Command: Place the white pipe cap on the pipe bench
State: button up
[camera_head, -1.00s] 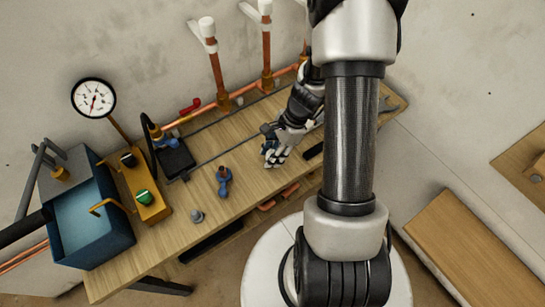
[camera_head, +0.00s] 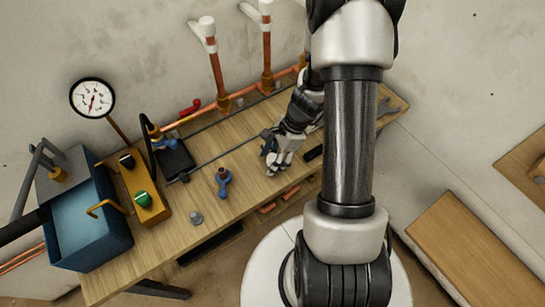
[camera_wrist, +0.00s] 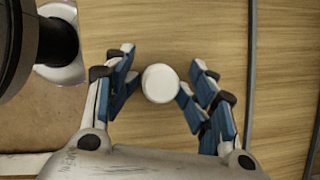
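The white pipe cap (camera_wrist: 161,83) shows in the wrist view as a round white disc above the wooden pipe bench (camera_wrist: 175,25). My gripper (camera_wrist: 163,82) has its blue-padded fingers on both sides of the cap. The fingers look spread, with a gap at the left; the right fingers are very close to the cap, and contact is unclear.
A blue valve fitting (camera_head: 223,182) and a grey fitting (camera_head: 196,218) stand left of my gripper. Farther left are a black tray (camera_head: 177,162), a yellow block (camera_head: 147,198) and a blue box (camera_head: 88,225). Copper pipes (camera_head: 217,75) rise along the back.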

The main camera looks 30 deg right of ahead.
jog(key=shift+d, duration=0.1)
jog(key=w+p+v, duration=0.1)
jog(key=p+v, duration=0.5)
jog(key=v, duration=0.7)
notch_tip(320, 180, up, 10)
jog(key=n+h, duration=0.1)
jog(key=n, duration=0.5)
send_over(271, 161)
jog(key=s+a+r+n+t+h, duration=0.3)
jog(key=s+a+r+n, duration=0.6)
jog(key=s+r+n, duration=0.3)
notch_tip(271, 161, up, 2)
jog(key=n, duration=0.3)
jog(key=shift+s+a+t, duration=0.3)
jog(key=shift+s+a, duration=0.05)
